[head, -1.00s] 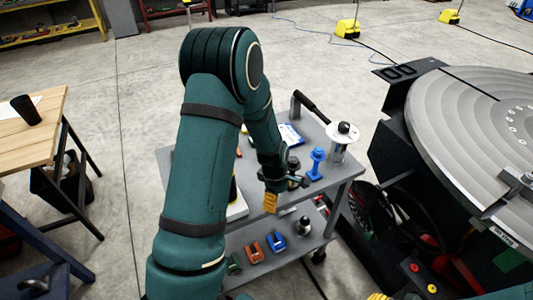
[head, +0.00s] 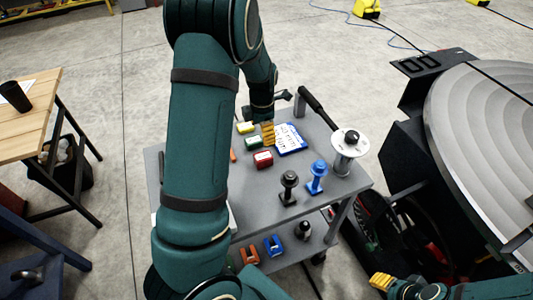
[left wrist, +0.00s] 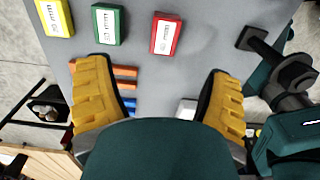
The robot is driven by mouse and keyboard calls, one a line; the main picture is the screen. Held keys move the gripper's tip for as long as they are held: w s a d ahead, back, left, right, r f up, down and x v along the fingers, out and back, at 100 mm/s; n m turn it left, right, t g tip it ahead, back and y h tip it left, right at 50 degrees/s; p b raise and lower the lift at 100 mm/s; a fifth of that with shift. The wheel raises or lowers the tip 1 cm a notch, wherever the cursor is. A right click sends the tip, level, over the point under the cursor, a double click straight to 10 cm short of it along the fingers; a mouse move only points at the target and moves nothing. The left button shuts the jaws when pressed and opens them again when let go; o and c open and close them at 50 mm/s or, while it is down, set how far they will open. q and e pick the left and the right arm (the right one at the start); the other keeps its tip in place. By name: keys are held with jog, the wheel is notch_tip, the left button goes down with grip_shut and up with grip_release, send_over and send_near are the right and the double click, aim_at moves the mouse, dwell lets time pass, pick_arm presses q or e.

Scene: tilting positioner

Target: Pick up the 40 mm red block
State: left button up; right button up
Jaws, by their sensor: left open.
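The red block (head: 263,159) lies on the grey cart top; in the left wrist view the red block (left wrist: 166,34) shows a white label, its digits hard to read. A green block (left wrist: 108,23) and a yellow block (left wrist: 55,17) lie left of it there; the yellow block (head: 246,128) also shows in the head view. My left gripper (left wrist: 160,75) is open and empty, with the red block ahead of the gap between its fingers. In the head view my left gripper (head: 267,133) is just behind the red block. My right gripper (head: 381,282) is partly seen at bottom right.
On the cart top (head: 225,178) stand a black post part (head: 289,187), a blue one (head: 317,177), a metal spool (head: 346,152) and a blue-and-white box (head: 290,138). The lower shelf holds orange and blue parts. The big round positioner table (head: 485,140) is at right.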

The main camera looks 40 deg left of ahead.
aim_at(263, 156)
pick_arm(q)
jog(key=f, duration=0.5)
jog(key=f+b, duration=0.1)
jog(key=f, duration=0.2)
jog(key=shift+s+d+f, duration=0.15)
jog(key=shift+s, duration=0.15)
notch_tip(263, 156, down, 5)
jog(key=shift+d+r+b, duration=0.1)
jog(key=shift+r+b, duration=0.05)
jog(key=shift+b, duration=0.25)
jog(key=shift+r, duration=0.1)
grip_shut()
